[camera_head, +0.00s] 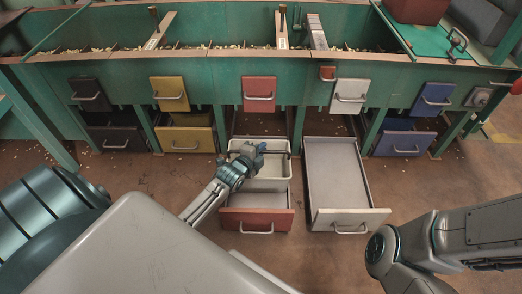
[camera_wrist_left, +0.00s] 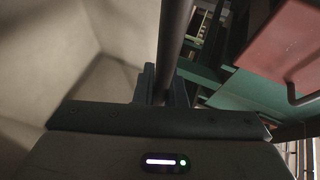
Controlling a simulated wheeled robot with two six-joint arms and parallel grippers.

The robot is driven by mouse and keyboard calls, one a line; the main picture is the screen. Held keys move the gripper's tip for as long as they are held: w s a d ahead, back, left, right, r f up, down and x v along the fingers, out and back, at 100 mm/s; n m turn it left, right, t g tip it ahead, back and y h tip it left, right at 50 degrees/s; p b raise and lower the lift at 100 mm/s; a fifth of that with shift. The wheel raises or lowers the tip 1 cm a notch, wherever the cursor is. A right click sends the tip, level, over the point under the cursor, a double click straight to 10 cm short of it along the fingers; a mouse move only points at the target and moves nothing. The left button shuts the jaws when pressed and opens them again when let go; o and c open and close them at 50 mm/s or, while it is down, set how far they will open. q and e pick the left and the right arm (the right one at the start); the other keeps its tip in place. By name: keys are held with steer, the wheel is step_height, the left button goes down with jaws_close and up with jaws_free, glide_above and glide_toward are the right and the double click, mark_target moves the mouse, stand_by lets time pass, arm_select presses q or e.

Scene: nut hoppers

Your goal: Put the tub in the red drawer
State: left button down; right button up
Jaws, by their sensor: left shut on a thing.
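The pale tub (camera_head: 270,184) is over the back part of the open red drawer (camera_head: 257,218). I cannot tell if its base touches the drawer floor. My right gripper is out of view; only part of that arm shows at the lower right.
An open white drawer (camera_head: 337,172) stands empty to the right. Closed black, yellow and blue (camera_head: 404,144) drawers line the green hopper bench (camera_head: 215,75). Above the red drawer is a red hopper flap (camera_head: 259,88). Nuts lie scattered on the brown floor.

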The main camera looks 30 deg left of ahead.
arm_select(q)
steer(key=c, duration=1.5)
jaws_free()
steer(key=shift+f, duration=0.1)
